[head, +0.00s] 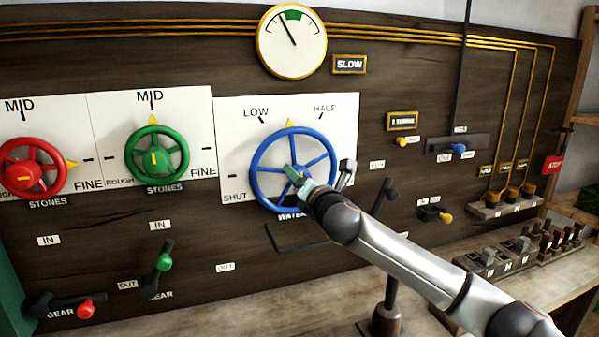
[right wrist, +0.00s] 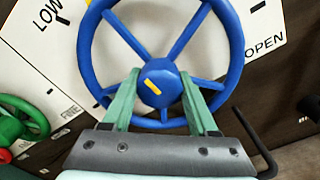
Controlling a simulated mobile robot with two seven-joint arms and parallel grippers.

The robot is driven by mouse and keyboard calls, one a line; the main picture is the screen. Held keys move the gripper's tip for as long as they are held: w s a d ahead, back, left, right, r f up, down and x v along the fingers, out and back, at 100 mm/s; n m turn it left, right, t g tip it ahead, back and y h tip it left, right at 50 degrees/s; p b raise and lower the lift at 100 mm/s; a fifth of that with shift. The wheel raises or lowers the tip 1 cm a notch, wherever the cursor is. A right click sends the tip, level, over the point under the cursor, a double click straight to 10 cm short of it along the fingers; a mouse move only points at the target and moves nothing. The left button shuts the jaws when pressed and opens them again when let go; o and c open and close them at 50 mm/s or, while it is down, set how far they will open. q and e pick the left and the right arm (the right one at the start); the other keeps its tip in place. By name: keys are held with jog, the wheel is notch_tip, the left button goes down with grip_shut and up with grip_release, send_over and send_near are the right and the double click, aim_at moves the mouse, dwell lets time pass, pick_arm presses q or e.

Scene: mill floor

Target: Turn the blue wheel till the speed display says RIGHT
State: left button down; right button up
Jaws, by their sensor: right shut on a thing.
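The blue wheel (head: 254,168) is mounted on a white plate marked SHUT, LOW and HALF. Its yellow pointer (head: 291,123) stands at the top, between LOW and HALF. My right gripper (head: 297,176) reaches the middle of the wheel. In the right wrist view its two green fingers (right wrist: 158,92) are closed on either side of the blue hub (right wrist: 165,72), which has a yellow mark. The speed display (head: 349,64) reads SLOW. The round gauge (head: 292,42) above the wheel has its needle left of the green band. My left gripper is out of view.
A red wheel (head: 36,171) and a green wheel (head: 156,153) are on the panel to the left. Gear levers with a green knob (head: 165,262) and a red knob (head: 86,309) sit below. A black crank (head: 385,193) stands right of the blue wheel. Several switches line the bench at right.

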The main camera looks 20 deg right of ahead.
jog(key=m+p, duration=0.1)
jog(key=m, duration=0.2)
jog(key=shift+m, duration=0.4)
jog(key=shift+a+m+p, duration=0.1)
jog(key=shift+m+p, duration=0.5)
jog(key=shift+m, duration=1.1)
jog(key=o, duration=1.4)
jog(key=shift+c, duration=0.2)
jog(key=shift+s, duration=0.1)
jog(key=s+b, duration=0.1)
jog(key=s, duration=1.1)
jog(key=shift+s+d+b, duration=0.2)
jog(key=shift+d+b, duration=0.1)
